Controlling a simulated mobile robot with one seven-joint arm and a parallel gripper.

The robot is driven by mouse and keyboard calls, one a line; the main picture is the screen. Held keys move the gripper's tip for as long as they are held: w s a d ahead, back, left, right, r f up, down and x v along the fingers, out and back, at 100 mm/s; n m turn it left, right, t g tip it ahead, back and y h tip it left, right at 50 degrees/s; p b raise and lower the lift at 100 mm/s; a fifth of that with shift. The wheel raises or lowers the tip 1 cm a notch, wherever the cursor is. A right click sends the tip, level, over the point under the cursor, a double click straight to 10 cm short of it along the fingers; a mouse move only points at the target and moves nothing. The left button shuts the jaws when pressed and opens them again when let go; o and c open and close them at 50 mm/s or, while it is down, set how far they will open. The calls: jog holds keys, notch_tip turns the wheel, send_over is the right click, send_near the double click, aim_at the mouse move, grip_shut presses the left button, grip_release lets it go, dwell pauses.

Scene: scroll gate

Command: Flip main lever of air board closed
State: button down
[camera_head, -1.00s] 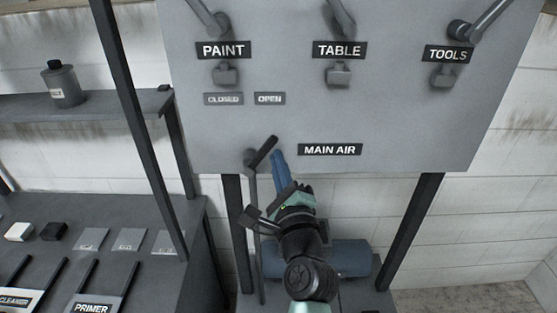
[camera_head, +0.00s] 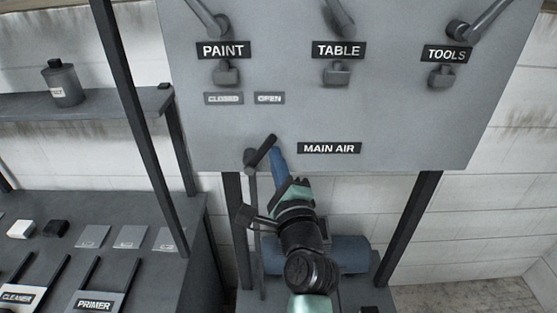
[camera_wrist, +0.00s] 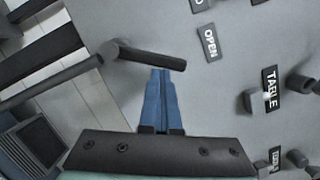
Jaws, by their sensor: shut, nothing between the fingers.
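The main lever (camera_head: 261,152) is a dark grey handle on a round pivot at the lower left of the grey air board (camera_head: 400,120). Its handle slants up and right, toward the OPEN label (camera_head: 269,98) rather than the CLOSED label (camera_head: 223,98). My gripper (camera_head: 276,150) has blue fingers, shut and empty, just right of the handle. In the wrist view the lever (camera_wrist: 145,57) crosses just beyond the fingertips (camera_wrist: 163,72). The fingertips look very close to it; I cannot tell whether they touch.
The MAIN AIR label (camera_head: 329,148) is right of the lever. Paint, table and tools levers sit along the board's top. A blue tank (camera_head: 350,252) stands below. A dark post (camera_head: 125,100), shelf (camera_head: 100,105) and bench (camera_head: 150,270) are at left.

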jog(key=shift+a+r+n, duration=0.25)
jog(key=shift+r+n, duration=0.05)
jog(key=shift+a+r+n+g+y+p, duration=0.3)
jog(key=shift+a+r+n+p, duration=0.3)
jog(key=shift+n+p, duration=0.5)
jog(key=a+n+p, duration=0.1)
jog(key=n, duration=0.1)
jog(key=a+n+g+p, duration=0.1)
jog(key=a+n+p, duration=0.1)
jog(key=n, duration=0.1)
jog(key=a+n+g+h+p, duration=0.1)
jog(key=a+n, duration=0.1)
jog(key=n, duration=0.1)
jog(key=shift+a+r, duration=0.1)
jog(key=shift+r, duration=0.3)
jog(key=shift+a, duration=0.1)
